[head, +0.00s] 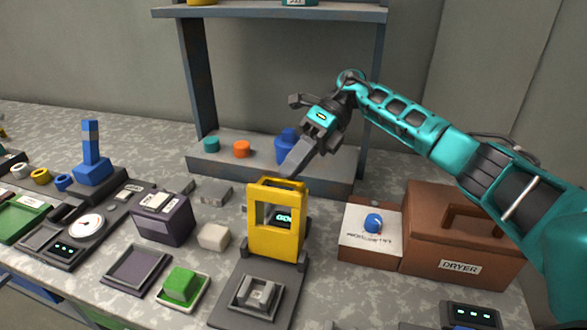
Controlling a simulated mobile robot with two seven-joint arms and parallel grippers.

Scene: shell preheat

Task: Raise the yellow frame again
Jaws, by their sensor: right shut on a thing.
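The yellow frame (272,243) stands upright at the back of a dark grey base (226,309). A grey block-shaped seat (255,293) sits on the base in front of the frame. A dark display with green characters shows through the frame's window. My right gripper (284,174) reaches down from the upper right, with its fingertips at the frame's top edge. It is shut on the yellow frame there; the exact contact is small and partly hidden. My left gripper is not in view.
Right of the frame are a box with a blue knob (373,223) and a brown DRYER box (450,262). Left are a white block (213,236), a green block (181,285) on a tray, and a dark box (162,222). A shelf (205,166) with colored parts stands behind.

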